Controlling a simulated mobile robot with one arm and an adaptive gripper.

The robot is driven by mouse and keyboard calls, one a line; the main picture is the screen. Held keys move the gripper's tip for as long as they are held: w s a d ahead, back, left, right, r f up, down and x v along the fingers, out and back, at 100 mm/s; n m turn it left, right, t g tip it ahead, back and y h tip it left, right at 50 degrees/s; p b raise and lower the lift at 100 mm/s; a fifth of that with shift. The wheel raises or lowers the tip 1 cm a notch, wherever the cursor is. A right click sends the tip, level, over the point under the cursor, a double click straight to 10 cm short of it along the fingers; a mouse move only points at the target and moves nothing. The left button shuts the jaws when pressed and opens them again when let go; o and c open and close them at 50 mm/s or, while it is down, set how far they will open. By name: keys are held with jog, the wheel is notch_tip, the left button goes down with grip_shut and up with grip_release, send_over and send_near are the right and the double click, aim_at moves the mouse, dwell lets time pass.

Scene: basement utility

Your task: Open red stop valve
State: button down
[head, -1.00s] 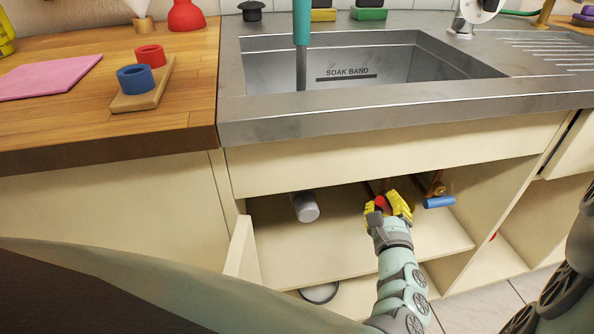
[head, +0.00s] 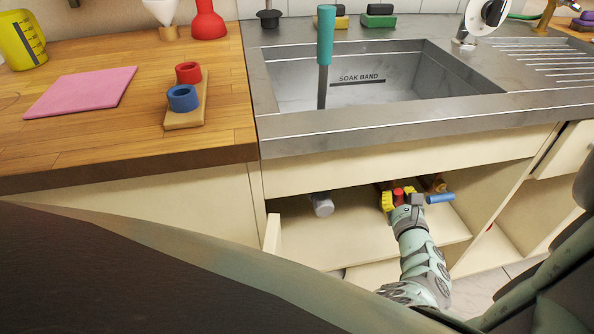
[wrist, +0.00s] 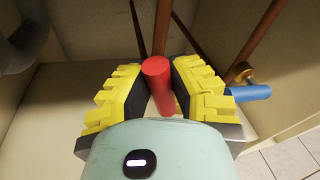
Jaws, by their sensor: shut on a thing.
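The red stop valve handle (wrist: 159,82) is a red cylinder inside the open cabinet under the sink. It also shows in the head view (head: 398,195). My gripper (wrist: 160,90) has its yellow ribbed fingers on both sides of the red handle and is shut on it. In the head view my gripper (head: 401,200) reaches into the cabinet from the front. The valve body behind the handle is mostly hidden. A copper pipe (wrist: 159,28) rises behind the red handle.
A blue valve handle (wrist: 248,92) sits just right of my gripper, with another copper pipe (wrist: 262,35) near it. A grey pipe (head: 322,205) hangs on the left. An open cabinet door (head: 272,233) stands at the left, and the sink counter edge (head: 400,125) is above.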

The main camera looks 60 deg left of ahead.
jog(key=shift+w+d+r+m+g+p, duration=0.25)
jog(key=shift+w+m+p, duration=0.2)
jog(key=shift+m+p, duration=0.45)
jog(key=shift+w+f+m+g+p, duration=0.15)
jog(key=shift+m+g+p, duration=0.1)
jog(key=shift+m+p, duration=0.25)
jog(key=shift+f, duration=0.1)
jog(key=c, duration=0.8)
grip_release()
jog(key=shift+c, duration=0.2)
jog(key=shift+d, duration=0.15)
jog(key=v, duration=1.1)
jog(key=shift+s+d+r, duration=0.25)
jog(key=shift+s, duration=0.05)
